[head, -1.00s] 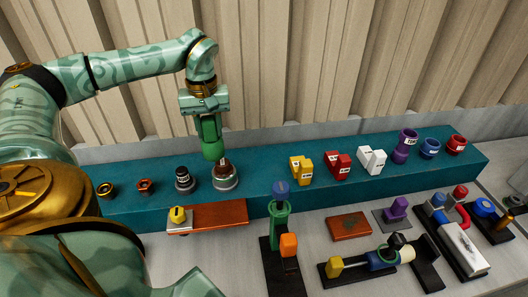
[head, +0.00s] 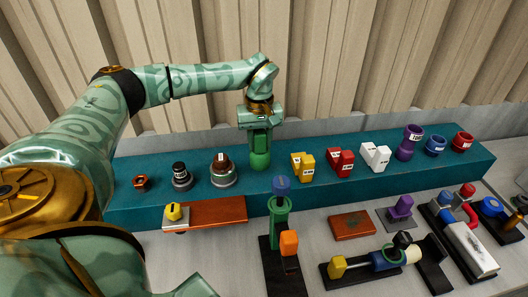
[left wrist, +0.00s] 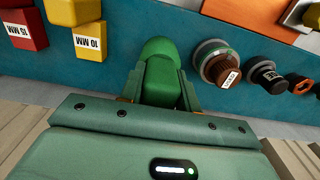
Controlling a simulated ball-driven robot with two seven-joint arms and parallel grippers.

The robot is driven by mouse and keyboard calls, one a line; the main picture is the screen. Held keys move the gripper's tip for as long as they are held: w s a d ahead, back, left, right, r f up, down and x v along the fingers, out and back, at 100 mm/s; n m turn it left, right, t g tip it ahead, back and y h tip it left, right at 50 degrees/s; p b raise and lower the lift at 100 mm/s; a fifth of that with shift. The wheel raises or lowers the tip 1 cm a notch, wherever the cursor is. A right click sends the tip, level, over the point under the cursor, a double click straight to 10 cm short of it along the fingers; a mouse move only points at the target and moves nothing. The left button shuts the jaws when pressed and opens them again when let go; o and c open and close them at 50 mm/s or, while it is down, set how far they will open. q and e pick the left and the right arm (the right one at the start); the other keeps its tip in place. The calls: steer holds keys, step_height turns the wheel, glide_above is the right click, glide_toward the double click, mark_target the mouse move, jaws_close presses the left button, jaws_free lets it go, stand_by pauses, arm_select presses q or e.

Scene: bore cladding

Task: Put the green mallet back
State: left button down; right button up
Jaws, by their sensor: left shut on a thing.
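My left gripper (head: 260,138) points down over the teal ledge (head: 330,142) in the head view. It is shut on the green mallet (head: 260,160), whose rounded green end shows below the fingers. The mallet is between a grey round piece with a brown top and a yellow block. I cannot tell if its lower end touches the ledge. In the left wrist view the mallet (left wrist: 160,60) sits between the fingers, its rounded end over the ledge. My right gripper is not in view.
The brown-topped piece (head: 223,170) stands left of the mallet, the yellow block (head: 302,166) to its right. Red (head: 341,162) and white (head: 375,157) blocks follow. A green stand with a blue top (head: 280,205) rises in front. A corrugated wall is behind.

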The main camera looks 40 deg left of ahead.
mark_target(264, 151)
arm_select(q)
steer(key=shift+w+d+f, duration=0.2)
steer(key=shift+w+f, duration=0.05)
steer(key=shift+f, duration=0.15)
step_height(264, 151, down, 2)
steer(key=shift+w+d+f, duration=0.15)
steer(key=shift+f, duration=0.3)
steer(key=shift+f, duration=0.2)
steer(key=c, duration=1)
jaws_free()
